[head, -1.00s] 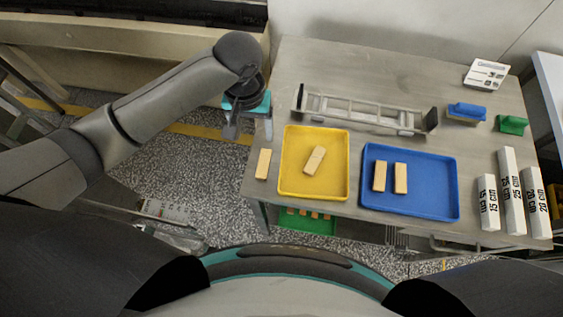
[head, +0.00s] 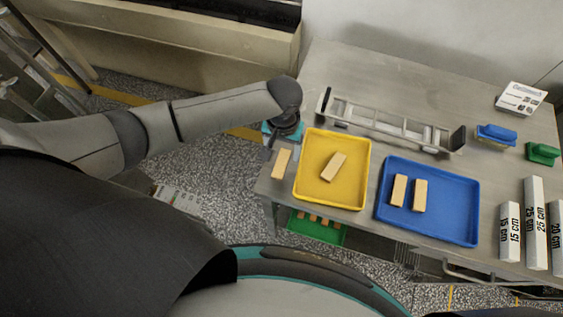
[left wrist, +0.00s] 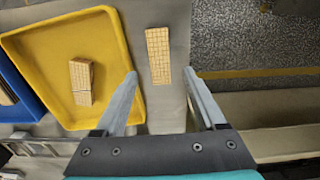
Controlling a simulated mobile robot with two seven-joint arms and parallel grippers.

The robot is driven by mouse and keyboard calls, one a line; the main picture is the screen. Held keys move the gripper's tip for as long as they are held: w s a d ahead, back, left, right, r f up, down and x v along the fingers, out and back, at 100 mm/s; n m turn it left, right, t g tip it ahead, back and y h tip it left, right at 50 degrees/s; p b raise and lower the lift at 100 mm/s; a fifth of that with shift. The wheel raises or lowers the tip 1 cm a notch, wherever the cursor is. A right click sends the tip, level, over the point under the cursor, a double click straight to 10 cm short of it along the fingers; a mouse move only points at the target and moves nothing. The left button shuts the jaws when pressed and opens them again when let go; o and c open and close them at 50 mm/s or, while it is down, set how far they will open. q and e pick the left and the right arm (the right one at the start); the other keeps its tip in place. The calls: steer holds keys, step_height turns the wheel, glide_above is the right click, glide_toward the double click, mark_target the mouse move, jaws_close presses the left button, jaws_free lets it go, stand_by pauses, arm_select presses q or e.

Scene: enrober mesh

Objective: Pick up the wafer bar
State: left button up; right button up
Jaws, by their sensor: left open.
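A tan wafer bar (head: 282,163) lies on the bare table near its left edge, left of the yellow tray. In the left wrist view this wafer bar (left wrist: 158,55) lies beyond my open fingers, roughly in line with the gap between them. Another bar (head: 334,166) lies in the yellow tray, and two bars (head: 409,193) lie side by side in the blue tray. My left gripper (left wrist: 162,92) is open and empty. In the head view the arm largely hides it, at the table's left edge. My right gripper is in neither view.
The yellow tray (head: 301,190) and blue tray (head: 471,213) stand side by side on the table (head: 385,72). A metal frame (head: 385,124) lies behind them. Brushes (head: 542,153) and labelled white blocks (head: 535,225) are at right. A green tray (head: 325,232) with several bars is below the table.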

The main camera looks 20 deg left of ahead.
mark_target(283, 159)
arm_select(q)
step_height(283, 159, down, 4)
steer(key=shift+f+b, duration=0.1)
steer(key=shift+b, duration=0.2)
steer(key=c, duration=1.1)
